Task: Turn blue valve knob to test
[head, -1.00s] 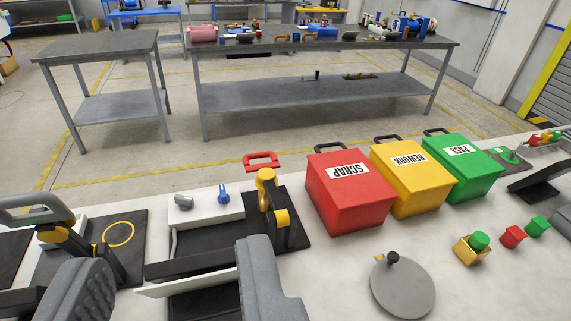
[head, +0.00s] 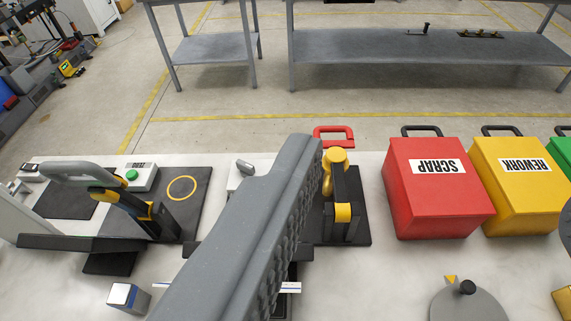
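The blue valve knob is not visible now; my gripper covers the part of the white box where it stood. The white box (head: 236,182) shows only at its left end, with a grey knob (head: 245,167) on top. My gripper (head: 265,220) shows as one large grey finger with a ribbed pad on its right side, slanting up across the middle. Its other finger cannot be made out for certain, and no thing is seen held. Whether the finger touches the blue knob cannot be told.
A black clamp with yellow parts (head: 342,200) and a red handle (head: 333,130) stands just right of my finger. The red SCRAP bin (head: 438,215) and yellow REWORK bin (head: 515,205) are further right.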

